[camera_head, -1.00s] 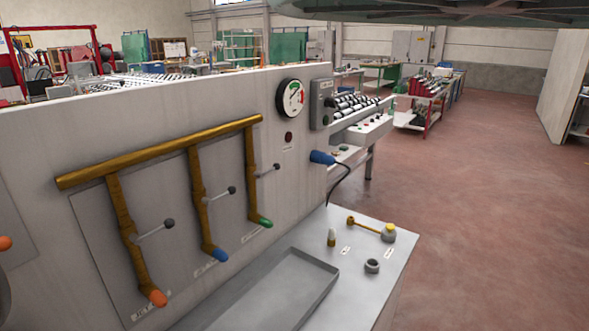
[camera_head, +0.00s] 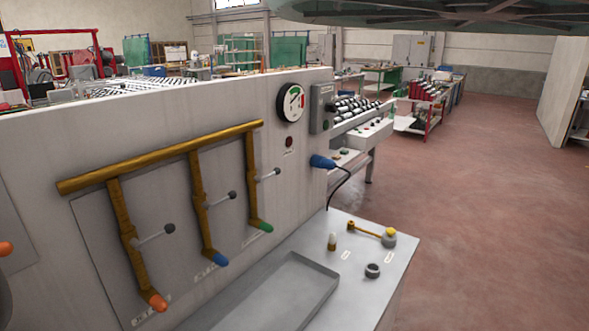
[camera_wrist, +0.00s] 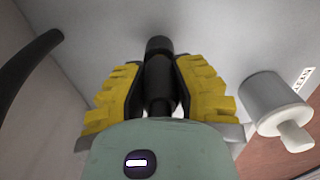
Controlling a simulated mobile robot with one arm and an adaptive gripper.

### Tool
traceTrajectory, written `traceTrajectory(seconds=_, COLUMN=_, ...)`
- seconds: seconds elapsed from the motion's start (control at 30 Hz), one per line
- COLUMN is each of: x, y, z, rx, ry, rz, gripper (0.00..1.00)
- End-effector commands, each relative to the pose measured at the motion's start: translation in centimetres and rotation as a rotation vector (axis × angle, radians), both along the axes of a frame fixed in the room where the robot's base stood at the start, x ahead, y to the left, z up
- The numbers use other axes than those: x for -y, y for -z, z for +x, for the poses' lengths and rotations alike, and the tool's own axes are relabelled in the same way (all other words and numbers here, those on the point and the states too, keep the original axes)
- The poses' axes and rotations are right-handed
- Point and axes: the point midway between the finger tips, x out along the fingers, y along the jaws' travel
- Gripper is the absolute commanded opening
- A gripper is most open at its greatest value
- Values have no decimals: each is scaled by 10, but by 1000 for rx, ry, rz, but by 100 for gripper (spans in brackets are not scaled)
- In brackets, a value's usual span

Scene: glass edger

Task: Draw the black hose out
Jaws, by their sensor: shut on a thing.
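My gripper (camera_wrist: 156,72) shows in the wrist view, with its two yellow ridged pads closed on either side of a black, stepped, round piece. This piece, which appears to be the black hose (camera_wrist: 159,88), runs up between the pads to a dark round end at the grey surface. I cannot tell whether that end sits in the surface or is clear of it. A thick black curved length (camera_wrist: 22,58) arcs along the left of the wrist view; whether it joins the held piece is hidden. My gripper is not in the head view.
A grey-white cylinder (camera_wrist: 268,102) with a pale knob stands close right of my gripper. In the head view, the machine panel carries brass pipes (camera_head: 160,155), a gauge (camera_head: 291,102) and a blue plug (camera_head: 322,161). Small fittings stand on the grey bench (camera_head: 335,275).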

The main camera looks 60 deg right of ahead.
Motion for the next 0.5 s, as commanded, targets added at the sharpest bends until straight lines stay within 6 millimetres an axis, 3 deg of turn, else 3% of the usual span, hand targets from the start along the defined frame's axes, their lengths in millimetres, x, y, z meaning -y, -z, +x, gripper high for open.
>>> traceTrajectory(seconds=0.5, x=1, y=-5, z=1, rx=0, ry=4, rz=0, gripper=0)
